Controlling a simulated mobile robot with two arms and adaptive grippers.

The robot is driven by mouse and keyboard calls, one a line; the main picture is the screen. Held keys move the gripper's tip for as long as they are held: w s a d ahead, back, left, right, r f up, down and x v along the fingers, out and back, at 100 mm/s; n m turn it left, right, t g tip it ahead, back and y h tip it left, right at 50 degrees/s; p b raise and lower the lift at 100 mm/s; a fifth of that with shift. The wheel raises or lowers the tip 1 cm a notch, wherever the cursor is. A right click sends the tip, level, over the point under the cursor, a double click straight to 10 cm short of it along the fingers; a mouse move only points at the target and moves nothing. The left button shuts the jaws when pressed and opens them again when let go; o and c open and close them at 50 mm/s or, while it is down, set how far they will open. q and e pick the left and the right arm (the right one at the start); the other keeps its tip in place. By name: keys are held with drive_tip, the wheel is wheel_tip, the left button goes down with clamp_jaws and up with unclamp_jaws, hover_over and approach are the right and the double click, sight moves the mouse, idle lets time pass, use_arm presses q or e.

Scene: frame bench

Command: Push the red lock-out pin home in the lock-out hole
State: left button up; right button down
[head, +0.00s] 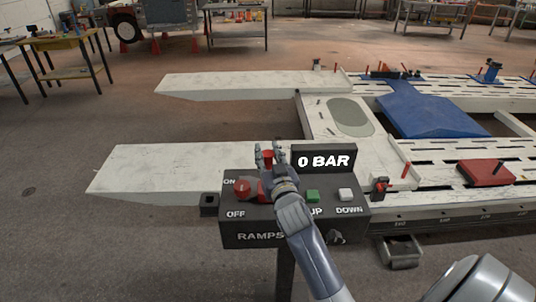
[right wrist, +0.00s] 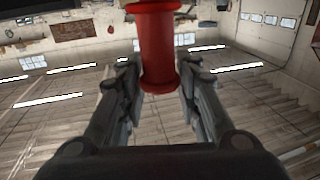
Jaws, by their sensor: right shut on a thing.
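My right gripper (head: 267,158) is above the left half of the dark control box (head: 240,212) and shut on a red pin (head: 268,157). In the right wrist view the pin (right wrist: 159,45) is a red cylinder with a flanged end, between the two fingers (right wrist: 160,100); its upper end runs out of the picture. A small black block with a dark square opening (head: 209,204) sits at the box's left side; I cannot tell whether it is the lock-out hole. The hand and forearm hide part of the box top. My left gripper is not in view.
The box carries a red ball knob (head: 243,185), a green button (head: 313,195), a white button (head: 346,194) and a "0 BAR" display (head: 323,160). Behind it are pale ramps (head: 150,170) and a blue plate (head: 430,115). A metal tray (head: 400,252) is at right.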

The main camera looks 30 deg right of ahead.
drive_tip(key=shift+f+b, duration=2.1)
drive_tip(key=shift+f, duration=0.75)
drive_tip(key=c, duration=1.2)
unclamp_jaws()
drive_tip(key=shift+o, duration=0.5)
drive_tip(key=shift+f, duration=0.1)
drive_tip(key=v, duration=1.2)
